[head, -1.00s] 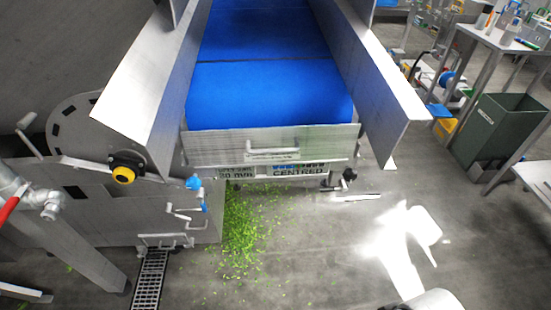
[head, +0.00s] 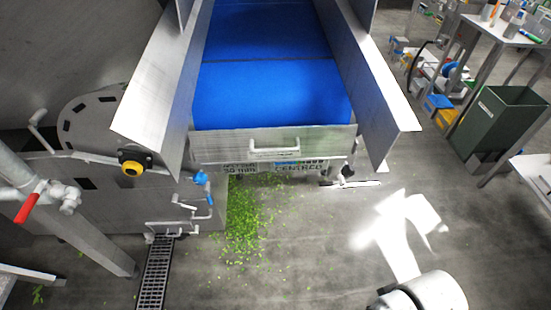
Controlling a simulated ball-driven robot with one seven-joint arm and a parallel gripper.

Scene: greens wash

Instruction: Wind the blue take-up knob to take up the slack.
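A small blue knob (head: 201,178) sits at the lower left corner of the conveyor's front end, beside the grey side housing. I take it to be the take-up knob, but it is small in this view. The conveyor's blue belt (head: 270,95) runs away from me between two steel side guards. Below its front panel is a label strip (head: 295,166), partly shaded, that includes the word CENTRED. A black knob (head: 347,171) is at the lower right corner. A white part of my arm shows at the bottom right. My gripper is not in view.
A yellow and black button (head: 132,167) is on the left housing. A red-handled pipe valve (head: 28,207) stands at the left. Green scraps (head: 245,225) litter the floor under the conveyor, near a floor drain (head: 155,275). A green bin (head: 500,120) stands at right; the floor at centre right is open.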

